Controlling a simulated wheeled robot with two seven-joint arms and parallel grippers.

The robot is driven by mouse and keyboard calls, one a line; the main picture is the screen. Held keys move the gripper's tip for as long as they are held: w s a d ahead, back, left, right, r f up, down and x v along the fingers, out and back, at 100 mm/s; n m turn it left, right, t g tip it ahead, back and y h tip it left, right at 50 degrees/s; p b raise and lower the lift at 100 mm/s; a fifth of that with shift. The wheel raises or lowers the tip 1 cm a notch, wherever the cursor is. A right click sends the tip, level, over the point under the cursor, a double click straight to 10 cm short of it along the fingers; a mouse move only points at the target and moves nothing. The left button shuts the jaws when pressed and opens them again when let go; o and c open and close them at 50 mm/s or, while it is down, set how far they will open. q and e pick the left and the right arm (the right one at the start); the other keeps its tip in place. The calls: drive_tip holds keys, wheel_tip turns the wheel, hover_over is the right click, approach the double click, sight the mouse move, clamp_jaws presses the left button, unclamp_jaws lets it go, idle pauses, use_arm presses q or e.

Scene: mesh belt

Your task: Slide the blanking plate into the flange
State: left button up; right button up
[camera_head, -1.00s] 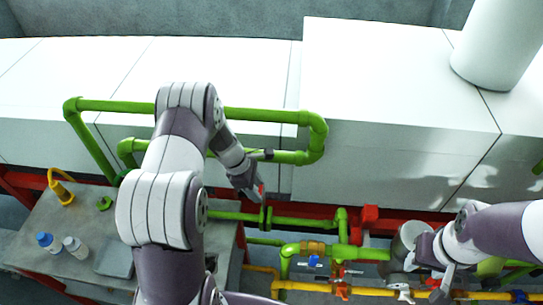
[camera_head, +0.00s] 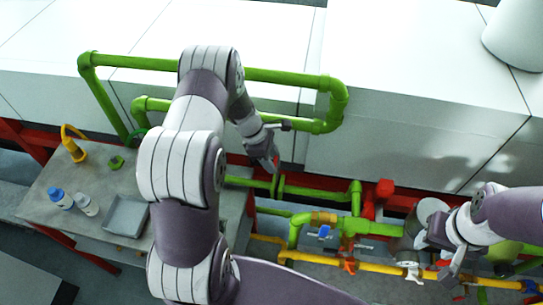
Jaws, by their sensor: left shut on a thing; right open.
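The flange (camera_head: 278,186) is a dark paired disc on the green pipe, just right of my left arm. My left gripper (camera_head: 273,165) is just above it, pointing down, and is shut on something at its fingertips. The blanking plate cannot be made out separately; it is too small or hidden by the fingers. I cannot tell whether it touches the flange. My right gripper (camera_head: 455,270) is open at the lower right, beside the yellow pipe and apart from the flange.
A grey table (camera_head: 40,205) at left bears a blue-capped bottle (camera_head: 60,199), a white bottle (camera_head: 87,204), a grey tray (camera_head: 125,215) and a yellow hooked object (camera_head: 74,145). A green pipe loop (camera_head: 335,100) runs above the flange. A yellow pipe (camera_head: 375,268) and valves lie below.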

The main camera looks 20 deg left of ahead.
use_arm(q)
drive_tip(key=shift+w+f, duration=0.2)
drive_tip(key=shift+f, duration=0.6)
use_arm(e)
drive_tip(key=shift+w+f, duration=0.2)
drive_tip(key=shift+f, duration=0.4)
use_arm(q)
drive_tip(key=shift+s+r, duration=0.1)
drive_tip(key=shift+s, duration=0.05)
use_arm(e)
drive_tip(key=shift+s, duration=0.15)
use_arm(q)
drive_tip(key=shift+w, duration=0.2)
drive_tip(key=shift+s, duration=0.2)
drive_tip(key=shift+f+b, duration=2.9)
drive_tip(key=shift+f, duration=0.55)
use_arm(e)
drive_tip(key=shift+f, duration=2.7)
use_arm(q)
drive_tip(key=o, duration=1.2)
use_arm(e)
drive_tip(key=shift+r, duration=0.1)
